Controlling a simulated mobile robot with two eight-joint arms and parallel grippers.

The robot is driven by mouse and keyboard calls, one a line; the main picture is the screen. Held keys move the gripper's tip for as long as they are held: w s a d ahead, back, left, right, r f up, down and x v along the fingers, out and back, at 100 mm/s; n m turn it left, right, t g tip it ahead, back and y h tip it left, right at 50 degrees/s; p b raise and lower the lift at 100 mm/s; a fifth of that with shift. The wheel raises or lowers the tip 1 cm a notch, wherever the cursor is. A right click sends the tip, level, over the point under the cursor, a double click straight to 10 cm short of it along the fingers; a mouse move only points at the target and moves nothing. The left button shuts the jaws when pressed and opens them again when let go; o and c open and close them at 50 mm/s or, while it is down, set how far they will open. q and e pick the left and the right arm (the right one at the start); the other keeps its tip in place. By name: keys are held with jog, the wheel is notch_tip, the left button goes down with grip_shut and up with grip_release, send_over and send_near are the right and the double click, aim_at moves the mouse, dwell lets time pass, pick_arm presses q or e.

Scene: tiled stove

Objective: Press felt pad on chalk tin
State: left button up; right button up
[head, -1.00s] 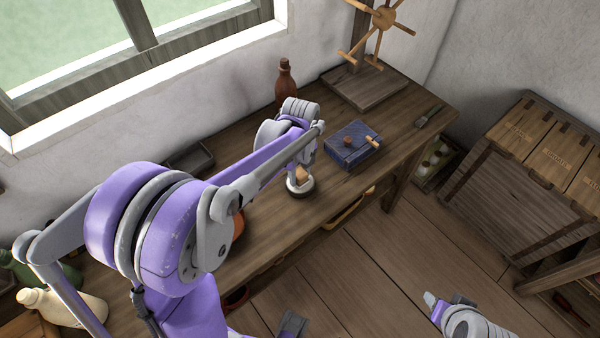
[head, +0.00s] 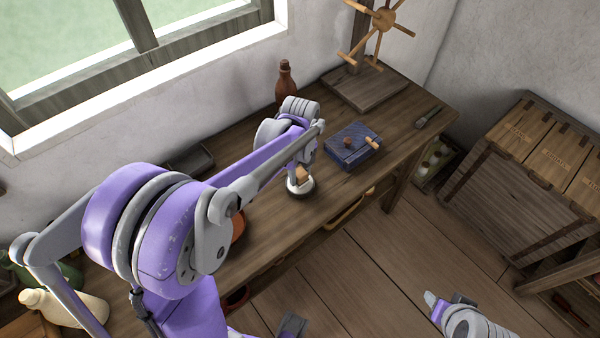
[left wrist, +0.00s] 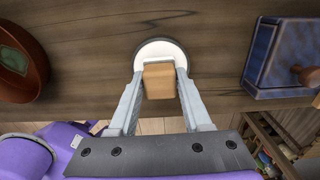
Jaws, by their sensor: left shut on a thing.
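The felt pad (left wrist: 159,82) shows as a tan block between the fingers of my left gripper (left wrist: 160,88), which is shut on it. In the head view the block (head: 303,175) is partly hidden by the gripper. The chalk tin (left wrist: 140,47) is round and dark-rimmed with a white top, and it stands on the wooden bench. The pad is over the tin's near part; its underside is hidden, so I cannot tell whether it touches the white. My right gripper (head: 446,299) is at the bottom right, away from the bench, and its opening is unclear.
A blue box (head: 345,157) with a wooden knob stands right of the tin. A reddish dish (left wrist: 22,62) lies to its left. A brown bottle (head: 286,82) stands behind, near the wall. A brush (head: 428,117) lies at the bench's far right. The bench's front edge is close to the tin.

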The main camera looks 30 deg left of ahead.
aim_at(300, 172)
pick_arm(q)
jog(key=shift+r+p, duration=1.55)
jog(key=shift+r, duration=1.55)
jog(key=shift+f, duration=0.1)
pick_arm(e)
jog(key=r, duration=0.1)
jog(key=w+r, duration=0.1)
jog(key=r, duration=0.2)
jog(key=shift+w+r, duration=0.15)
jog(key=shift+w, duration=0.1)
jog(key=shift+s, duration=0.1)
